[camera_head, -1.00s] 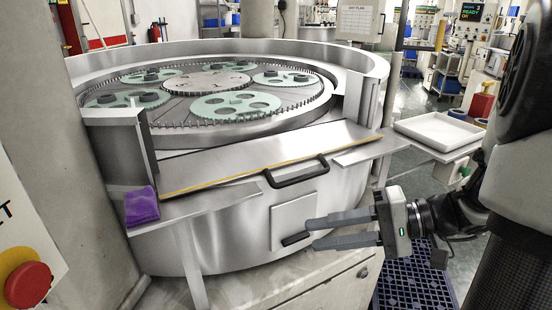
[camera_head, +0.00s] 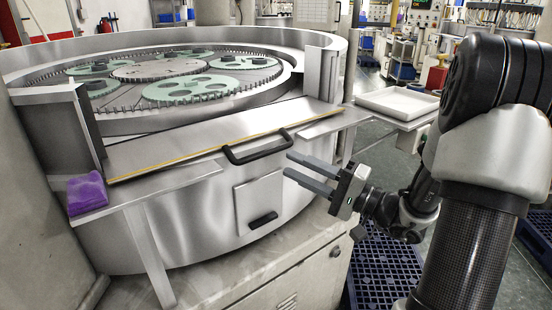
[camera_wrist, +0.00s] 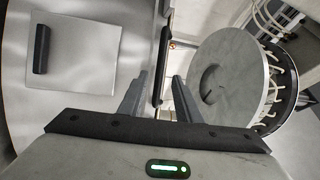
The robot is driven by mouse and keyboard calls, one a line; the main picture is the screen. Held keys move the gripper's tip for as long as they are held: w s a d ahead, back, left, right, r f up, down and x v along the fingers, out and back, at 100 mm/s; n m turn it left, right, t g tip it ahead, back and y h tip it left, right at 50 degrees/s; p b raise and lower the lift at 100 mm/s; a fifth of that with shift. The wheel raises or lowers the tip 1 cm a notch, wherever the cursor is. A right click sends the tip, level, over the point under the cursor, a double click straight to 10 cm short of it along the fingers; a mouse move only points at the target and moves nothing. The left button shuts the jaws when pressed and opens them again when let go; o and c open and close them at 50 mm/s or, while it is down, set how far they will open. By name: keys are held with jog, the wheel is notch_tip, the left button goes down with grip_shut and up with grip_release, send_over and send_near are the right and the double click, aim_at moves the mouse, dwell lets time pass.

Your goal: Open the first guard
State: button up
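The guard (camera_head: 190,150) is a flat metal panel with a yellow edge strip across the front of the round lapping machine. It looks closed, lying across the front opening. Its black bar handle (camera_head: 258,158) sticks out at the front edge. My gripper (camera_head: 287,164) is open and empty, just right of the handle, its fingers pointing left towards the machine. In the wrist view the handle (camera_wrist: 161,66) lies lengthwise between the two finger lines, beyond the tips; I see no contact.
A small hatch with a black grip (camera_head: 262,220) sits below the guard. A purple cloth (camera_head: 86,193) lies on the left ledge. A white tray (camera_head: 397,103) stands right of the machine, and a dark blue pallet (camera_head: 380,265) lies on the floor below my gripper.

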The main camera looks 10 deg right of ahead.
aim_at(269, 154)
jog(key=x, duration=0.6)
grip_shut()
